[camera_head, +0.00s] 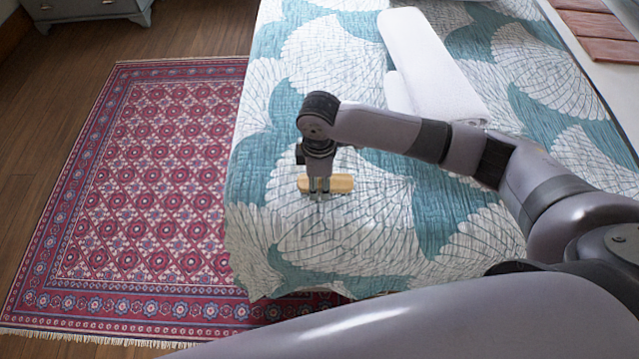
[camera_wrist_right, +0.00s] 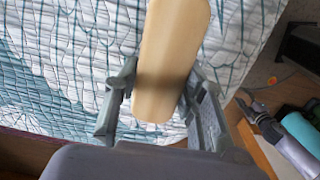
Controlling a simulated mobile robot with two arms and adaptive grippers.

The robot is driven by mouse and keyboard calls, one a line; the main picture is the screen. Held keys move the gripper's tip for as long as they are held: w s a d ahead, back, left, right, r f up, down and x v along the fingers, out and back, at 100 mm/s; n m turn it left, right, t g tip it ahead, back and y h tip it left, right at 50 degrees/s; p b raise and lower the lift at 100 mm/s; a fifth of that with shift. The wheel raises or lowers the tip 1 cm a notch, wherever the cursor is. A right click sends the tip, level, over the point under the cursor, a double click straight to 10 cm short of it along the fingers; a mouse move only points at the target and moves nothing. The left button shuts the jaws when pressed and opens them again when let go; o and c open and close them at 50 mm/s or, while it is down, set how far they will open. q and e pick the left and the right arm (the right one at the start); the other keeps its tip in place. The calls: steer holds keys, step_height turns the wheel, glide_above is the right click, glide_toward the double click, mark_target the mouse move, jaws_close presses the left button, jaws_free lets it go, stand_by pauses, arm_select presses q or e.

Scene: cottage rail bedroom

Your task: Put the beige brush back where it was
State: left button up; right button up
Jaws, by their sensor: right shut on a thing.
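The beige brush (camera_head: 341,183) is a short, rounded, wood-coloured block at the near left part of the bed. My right gripper (camera_head: 319,192) points down over it and is shut around its middle. In the right wrist view the brush (camera_wrist_right: 170,60) lies between the two fingers of my right gripper (camera_wrist_right: 158,100). Its far end runs out of the top of that view. I cannot tell whether the brush touches the quilt or is just above it. My left gripper is not in view.
The bed (camera_head: 300,60) has a teal and white fan-patterned quilt. A rolled white towel or pillow (camera_head: 430,65) lies farther back on it. A red patterned rug (camera_head: 150,180) covers the floor at the left. A grey-blue cabinet (camera_head: 85,8) stands at the back left.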

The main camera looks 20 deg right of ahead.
mark_target(319, 181)
steer(key=shift+f, duration=0.8)
steer(key=o, duration=1.3)
steer(key=shift+f, duration=0.15)
step_height(319, 181, up, 12)
steer(key=shift+r+p, duration=0.2)
steer(key=shift+p, duration=0.15)
